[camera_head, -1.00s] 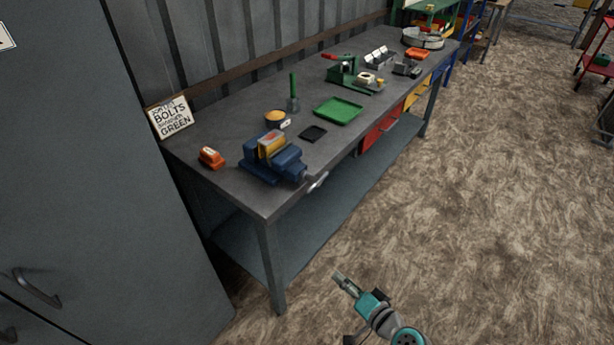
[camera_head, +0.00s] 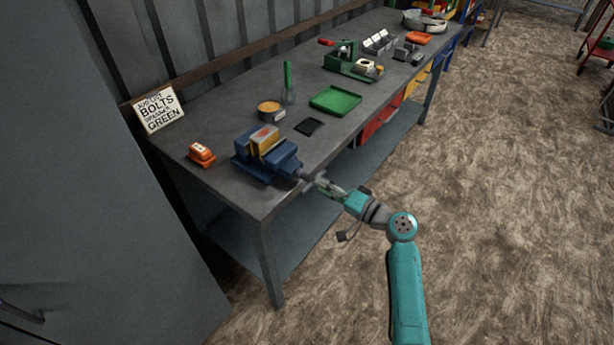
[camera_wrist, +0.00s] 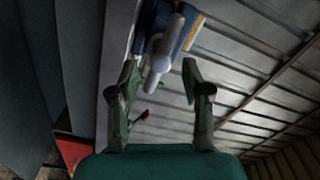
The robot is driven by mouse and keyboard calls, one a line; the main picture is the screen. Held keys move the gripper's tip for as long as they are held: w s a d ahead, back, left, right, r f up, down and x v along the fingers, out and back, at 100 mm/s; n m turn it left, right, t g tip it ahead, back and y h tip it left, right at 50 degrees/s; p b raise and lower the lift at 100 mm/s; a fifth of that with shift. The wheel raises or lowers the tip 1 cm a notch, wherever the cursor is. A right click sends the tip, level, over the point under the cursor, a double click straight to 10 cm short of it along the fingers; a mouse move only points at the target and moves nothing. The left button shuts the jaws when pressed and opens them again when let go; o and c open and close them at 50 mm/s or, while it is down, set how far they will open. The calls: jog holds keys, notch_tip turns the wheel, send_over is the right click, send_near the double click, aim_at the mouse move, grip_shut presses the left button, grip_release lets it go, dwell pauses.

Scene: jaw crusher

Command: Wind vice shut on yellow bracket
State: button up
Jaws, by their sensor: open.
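The blue vice (camera_head: 262,163) stands on the near end of the workbench, and the yellow bracket (camera_head: 265,140) sits upright in its jaws. In the wrist view the vice (camera_wrist: 153,22) is at the top with a yellow strip of the bracket (camera_wrist: 194,32) beside it. My gripper (camera_head: 316,184) is at the vice's front end, by the handle. In the wrist view my gripper (camera_wrist: 160,80) is open, and the pale grey handle (camera_wrist: 161,62) extends toward the space between its fingers. I cannot tell whether the fingers touch the handle.
The workbench (camera_head: 225,120) carries an orange device (camera_head: 201,153), a tin (camera_head: 270,110), a black pad (camera_head: 309,127), a green tray (camera_head: 335,100) and a green press (camera_head: 345,62). A sign (camera_head: 159,109) leans at the back wall. A grey cabinet (camera_head: 90,200) stands left.

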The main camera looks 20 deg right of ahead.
aim_at(311, 180)
jog(key=shift+x, duration=3.05)
grip_shut()
